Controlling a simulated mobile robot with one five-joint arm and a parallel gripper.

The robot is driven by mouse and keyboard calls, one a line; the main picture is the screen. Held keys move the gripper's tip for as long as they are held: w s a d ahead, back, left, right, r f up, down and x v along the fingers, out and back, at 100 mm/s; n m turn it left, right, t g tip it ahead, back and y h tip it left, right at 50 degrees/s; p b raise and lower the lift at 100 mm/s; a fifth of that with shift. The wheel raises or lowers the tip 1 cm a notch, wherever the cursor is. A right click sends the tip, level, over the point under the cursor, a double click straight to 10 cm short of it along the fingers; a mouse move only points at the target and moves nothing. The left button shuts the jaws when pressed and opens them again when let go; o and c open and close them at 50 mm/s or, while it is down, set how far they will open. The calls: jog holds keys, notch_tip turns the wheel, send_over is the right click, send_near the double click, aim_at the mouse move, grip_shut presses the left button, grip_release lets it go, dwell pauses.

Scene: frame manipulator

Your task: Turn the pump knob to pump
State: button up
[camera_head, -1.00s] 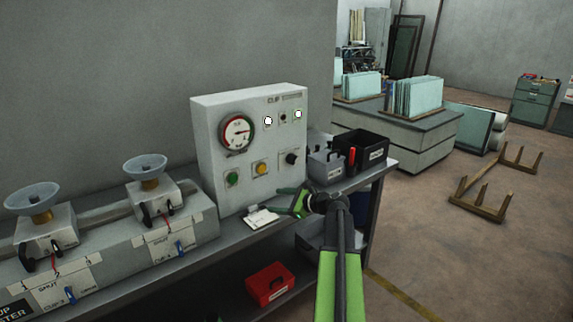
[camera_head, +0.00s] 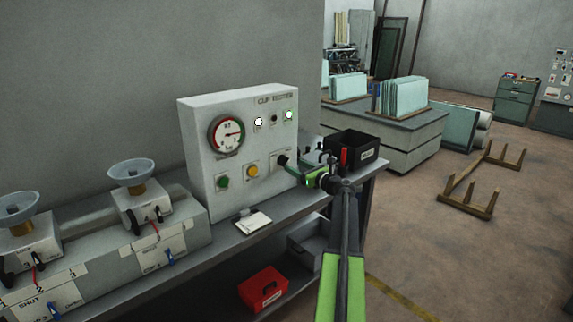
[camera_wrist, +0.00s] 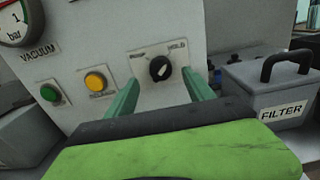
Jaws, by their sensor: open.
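The black pump knob (camera_head: 282,159) sits at the lower right of the white control box (camera_head: 200,165). In the wrist view the knob (camera_wrist: 160,69) has a white pointer mark and a label plate above it; one word at the right looks like "HOLD", the left word is unclear. My gripper (camera_head: 293,168) is in front of the box at the knob's height. In the wrist view its two green fingers (camera_wrist: 161,92) are open, one on each side below the knob. I cannot tell whether they touch the panel.
Green (camera_head: 222,182) and yellow (camera_head: 252,171) buttons sit left of the knob, below a gauge (camera_head: 228,133). A grey box labelled FILTER (camera_wrist: 265,95) stands close on the right, with a black bin (camera_head: 352,150) behind. A white card (camera_head: 253,222) lies on the bench.

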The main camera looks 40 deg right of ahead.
aim_at(287, 162)
jog(key=w, duration=0.6)
jog(key=shift+d, duration=0.2)
jog(key=shift+c, duration=0.2)
